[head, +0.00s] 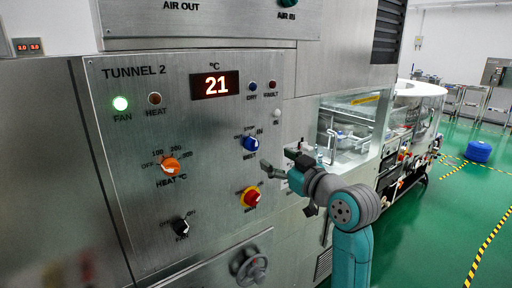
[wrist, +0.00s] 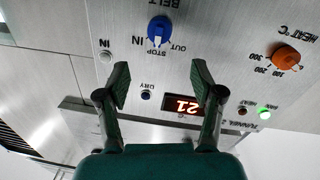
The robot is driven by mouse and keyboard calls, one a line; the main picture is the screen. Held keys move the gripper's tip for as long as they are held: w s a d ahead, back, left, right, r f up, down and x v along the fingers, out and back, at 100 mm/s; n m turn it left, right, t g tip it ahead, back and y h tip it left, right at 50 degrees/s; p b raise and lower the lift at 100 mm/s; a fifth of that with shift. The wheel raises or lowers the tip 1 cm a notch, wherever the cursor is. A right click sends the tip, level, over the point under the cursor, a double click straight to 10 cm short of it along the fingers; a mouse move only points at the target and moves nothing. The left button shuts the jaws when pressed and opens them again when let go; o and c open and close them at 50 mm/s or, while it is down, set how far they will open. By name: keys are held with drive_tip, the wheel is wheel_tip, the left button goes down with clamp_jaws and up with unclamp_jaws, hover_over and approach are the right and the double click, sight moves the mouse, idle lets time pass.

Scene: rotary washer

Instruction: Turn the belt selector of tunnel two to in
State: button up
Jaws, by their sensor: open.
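The blue belt selector (head: 250,143) is on the right side of the Tunnel 2 panel (head: 130,200), among STOP, IN and BELT lettering. It also shows in the wrist view (wrist: 159,29), upside down, where its white pointer faces the STOP mark between OUT and IN. My gripper (head: 279,163) is open and empty, in front of the panel, just below and right of the selector in the head view. In the wrist view my gripper (wrist: 160,82) has its two fingers spread, with the selector beyond the gap between them, apart from both fingertips.
A red knob on a yellow plate (head: 250,198) sits below the selector. The orange heat knob (head: 170,165) and the black fan knob (head: 181,227) are to the left. A handwheel (head: 250,267) is lower down. Green floor (head: 450,220) lies open at right.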

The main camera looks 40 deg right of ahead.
sight(256, 146)
drive_tip(key=w, duration=1)
drive_tip(key=shift+w+d, duration=0.35)
drive_tip(key=shift+d, duration=0.05)
drive_tip(key=shift+c, duration=0.3)
drive_tip(key=c, duration=1.1)
